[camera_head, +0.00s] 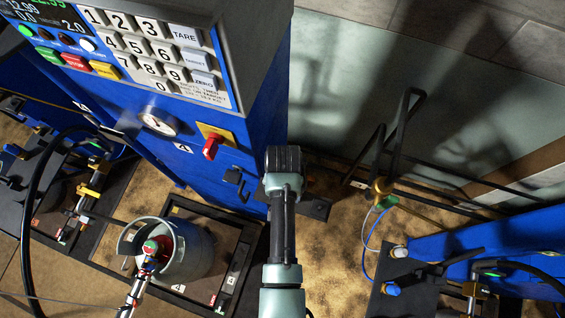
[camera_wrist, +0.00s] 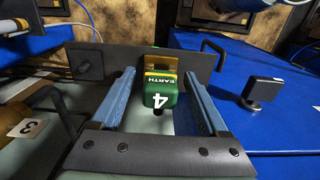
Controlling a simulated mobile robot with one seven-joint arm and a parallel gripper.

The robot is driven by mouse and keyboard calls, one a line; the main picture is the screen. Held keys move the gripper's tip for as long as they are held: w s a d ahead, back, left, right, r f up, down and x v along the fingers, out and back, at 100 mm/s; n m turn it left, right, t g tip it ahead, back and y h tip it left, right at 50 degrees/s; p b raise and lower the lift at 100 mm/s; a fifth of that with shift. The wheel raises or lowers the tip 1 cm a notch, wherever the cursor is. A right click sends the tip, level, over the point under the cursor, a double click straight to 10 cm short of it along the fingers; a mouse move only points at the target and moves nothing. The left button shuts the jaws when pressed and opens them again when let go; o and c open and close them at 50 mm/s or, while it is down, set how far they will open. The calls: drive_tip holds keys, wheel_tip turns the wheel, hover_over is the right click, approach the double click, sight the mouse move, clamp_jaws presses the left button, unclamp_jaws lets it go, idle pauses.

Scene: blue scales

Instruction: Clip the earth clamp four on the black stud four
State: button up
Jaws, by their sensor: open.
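The green earth clamp (camera_wrist: 160,92), marked 4 and EARTH, sits between the two blue-padded fingers of my open gripper (camera_wrist: 158,76) in the wrist view. A yellow part shows at its far end, by a dark plate. I see no clear grip on it. In the head view my gripper (camera_head: 284,165) points away from me, beside the blue cabinet, and hides what is under it. A black knob-like fitting (camera_wrist: 264,90) stands on a blue surface at right in the wrist view. No number shows on it, so I cannot tell whether it is black stud four.
The blue cabinet (camera_head: 262,130) with keypad stands left of my gripper. A grey cylinder (camera_head: 195,255) stands on a framed platform at lower left. Black bent bars (camera_head: 398,130) rise at right, above another blue unit (camera_head: 500,240). A brass part labelled 3 (camera_wrist: 28,128) is at left in the wrist view.

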clamp_jaws()
idle(0.5)
drive_tip(key=shift+r, duration=0.2)
drive_tip(key=shift+r+p, duration=2.85)
drive_tip(key=shift+p, duration=0.2)
drive_tip(key=s+d, duration=0.1)
drive_tip(key=d, duration=0.2)
drive_tip(key=s+d, duration=0.1)
drive_tip(key=d, duration=0.2)
drive_tip(key=s+d+r+b, duration=0.1)
drive_tip(key=d, duration=0.2)
drive_tip(key=shift+d, duration=0.25)
